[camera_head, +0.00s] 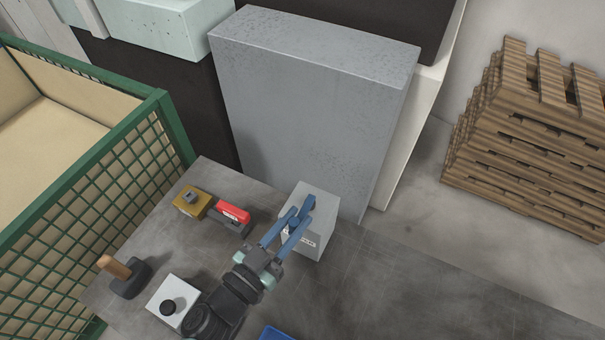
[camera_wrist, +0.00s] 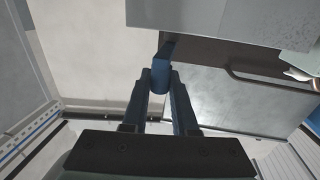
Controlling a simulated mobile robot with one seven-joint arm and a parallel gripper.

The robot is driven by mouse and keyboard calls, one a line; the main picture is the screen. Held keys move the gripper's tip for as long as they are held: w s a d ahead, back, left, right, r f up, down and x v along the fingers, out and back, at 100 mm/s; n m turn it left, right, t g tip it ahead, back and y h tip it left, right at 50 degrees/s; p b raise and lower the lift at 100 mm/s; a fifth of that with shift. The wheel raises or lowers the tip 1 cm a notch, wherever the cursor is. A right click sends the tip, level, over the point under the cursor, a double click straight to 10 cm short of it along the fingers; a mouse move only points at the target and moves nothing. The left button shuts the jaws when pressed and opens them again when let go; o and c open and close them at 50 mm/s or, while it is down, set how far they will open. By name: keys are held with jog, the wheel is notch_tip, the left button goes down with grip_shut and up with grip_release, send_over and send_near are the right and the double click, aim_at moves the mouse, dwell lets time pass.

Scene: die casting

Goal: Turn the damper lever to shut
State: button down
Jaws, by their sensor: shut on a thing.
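The damper box (camera_head: 322,203) is a light grey block on the dark workbench, in the middle of the head view. A blue lever (camera_head: 308,202) is at its top, partly hidden by my fingers. A white label with small, unreadable print shows on the box's front face beside my fingers. My gripper (camera_head: 300,217) reaches in from the lower left and is shut on the blue lever. In the wrist view the lever (camera_wrist: 161,80) sits between my two fingertips, with its arm running up and right towards the grey box. I cannot tell the lever's exact angle.
The workbench (camera_head: 400,275) holds a yellow-brown box (camera_head: 190,200), a red-handled item (camera_head: 233,212), a wooden-handled mallet (camera_head: 130,277) and a white box with black knob (camera_head: 172,302). A large grey cabinet (camera_head: 310,105) stands behind. The bench's right side is clear.

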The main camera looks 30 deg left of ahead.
jog(key=shift+a+h, duration=0.15)
jog(key=shift+h, duration=0.15)
jog(key=c, duration=0.7)
grip_release()
jog(key=shift+f, duration=0.1)
jog(key=s, duration=0.4)
jog(key=s+a+b, duration=0.1)
jog(key=s, duration=0.3)
jog(key=s+b, duration=0.1)
jog(key=s, duration=0.4)
jog(key=shift+a, duration=0.35)
jog(key=shift+w, duration=0.1)
